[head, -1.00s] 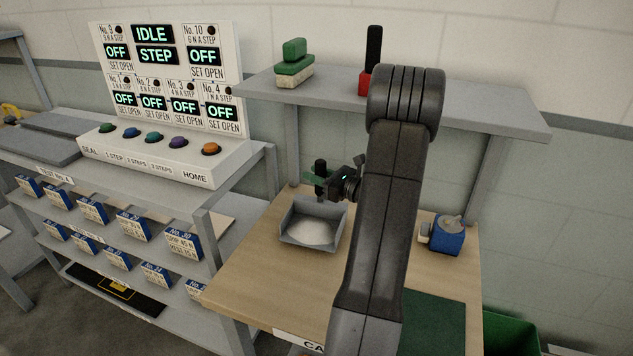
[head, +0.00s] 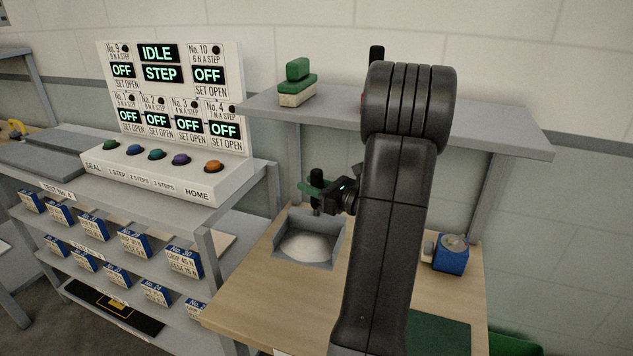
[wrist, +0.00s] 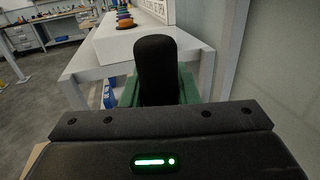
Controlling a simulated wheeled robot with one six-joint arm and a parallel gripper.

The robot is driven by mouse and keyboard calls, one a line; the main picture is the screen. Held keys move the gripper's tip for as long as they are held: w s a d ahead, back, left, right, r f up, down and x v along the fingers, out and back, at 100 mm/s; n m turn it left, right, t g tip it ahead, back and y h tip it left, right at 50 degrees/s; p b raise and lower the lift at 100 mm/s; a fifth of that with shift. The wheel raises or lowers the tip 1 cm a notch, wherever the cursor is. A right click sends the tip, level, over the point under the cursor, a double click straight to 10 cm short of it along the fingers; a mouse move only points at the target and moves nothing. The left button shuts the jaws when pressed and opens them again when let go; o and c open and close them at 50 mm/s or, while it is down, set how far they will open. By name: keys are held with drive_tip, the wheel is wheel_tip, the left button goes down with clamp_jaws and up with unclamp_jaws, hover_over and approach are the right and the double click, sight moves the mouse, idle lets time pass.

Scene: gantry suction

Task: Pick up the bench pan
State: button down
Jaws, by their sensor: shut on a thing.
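The bench pan (head: 335,245) is a grey, open-fronted pan at the back left of the wooden bench (head: 256,298). A pale patch, perhaps powder, shows on its floor. Its upright black handle also shows in the wrist view (wrist: 156,68). My gripper (head: 316,189) stands above the pan's back with its green fingers shut on this handle. In the wrist view, green finger parts show on both sides of the handle. My arm passes just right of the pan. I cannot tell whether the pan's underside touches the bench.
A shelf (head: 500,131) overhangs the bench and carries a green brush (head: 296,86). A blue device (head: 451,256) stands right of my arm. The control console (head: 170,165) and racks of blue boxes are at left. Bare bench lies in front of the pan.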

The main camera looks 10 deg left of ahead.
drive_tip(key=s+a+b, duration=0.1)
drive_tip(key=s+a, duration=0.2)
drive_tip(key=s, duration=1.1)
drive_tip(key=shift+s, duration=0.4)
drive_tip(key=c, duration=1.8)
unclamp_jaws()
clamp_jaws()
